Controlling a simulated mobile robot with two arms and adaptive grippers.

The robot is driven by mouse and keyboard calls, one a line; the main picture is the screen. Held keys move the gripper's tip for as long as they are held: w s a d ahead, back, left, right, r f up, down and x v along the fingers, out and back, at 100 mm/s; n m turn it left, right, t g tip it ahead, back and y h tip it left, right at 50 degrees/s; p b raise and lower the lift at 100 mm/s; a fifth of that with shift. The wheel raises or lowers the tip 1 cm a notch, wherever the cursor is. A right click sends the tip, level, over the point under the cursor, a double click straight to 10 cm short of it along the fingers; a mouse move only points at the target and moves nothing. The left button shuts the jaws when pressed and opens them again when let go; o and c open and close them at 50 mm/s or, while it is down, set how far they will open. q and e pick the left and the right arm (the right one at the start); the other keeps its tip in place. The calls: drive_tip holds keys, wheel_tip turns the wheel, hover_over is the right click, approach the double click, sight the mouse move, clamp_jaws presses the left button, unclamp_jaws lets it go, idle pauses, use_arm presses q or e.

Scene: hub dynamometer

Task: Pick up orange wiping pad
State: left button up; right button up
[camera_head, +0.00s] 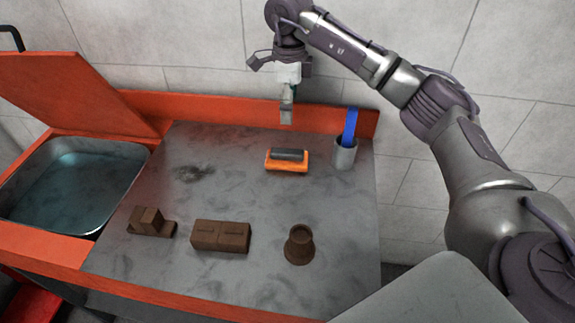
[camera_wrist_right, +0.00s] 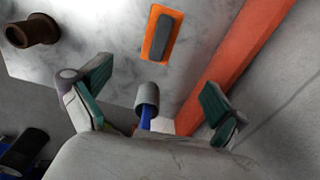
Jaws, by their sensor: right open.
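The orange wiping pad (camera_head: 287,165) lies on the grey worktop, with a dark grey grip block on its top. The pad also shows in the right wrist view (camera_wrist_right: 157,42), near the top middle. My right gripper (camera_head: 287,118) hangs above the back of the worktop, over the rear orange rail and apart from the pad. In the right wrist view its two fingers are spread wide with nothing between their tips (camera_wrist_right: 152,82). My left gripper is in neither view.
A grey cup (camera_head: 344,154) with a blue-handled tool (camera_head: 350,127) stands right of the pad. Brown blocks (camera_head: 220,236) (camera_head: 151,221) and a brown flared piece (camera_head: 299,245) stand at the front. A water basin (camera_head: 70,185) is at left. The orange rear rail (camera_head: 215,106) borders the worktop.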

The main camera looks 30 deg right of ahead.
drive_tip(key=f, duration=0.2)
hover_over(287, 151)
drive_tip(key=f, duration=0.7)
drive_tip(key=shift+s+d+p, duration=0.15)
drive_tip(key=shift+d+p, duration=0.05)
drive_tip(key=shift+p, duration=0.1)
drive_tip(key=shift+f, duration=0.55)
drive_tip(key=f+p, duration=0.2)
drive_tip(key=f, duration=0.2)
drive_tip(key=shift+a+f, duration=0.1)
drive_tip(key=shift+a, duration=0.1)
drive_tip(key=shift+f, duration=0.45)
drive_tip(key=c, duration=1.2)
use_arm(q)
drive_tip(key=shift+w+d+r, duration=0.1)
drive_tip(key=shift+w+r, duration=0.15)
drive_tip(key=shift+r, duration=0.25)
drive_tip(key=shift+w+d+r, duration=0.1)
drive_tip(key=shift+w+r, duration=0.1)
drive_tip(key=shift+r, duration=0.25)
use_arm(e)
drive_tip(key=shift+c, duration=0.2)
drive_tip(key=shift+r, duration=0.1)
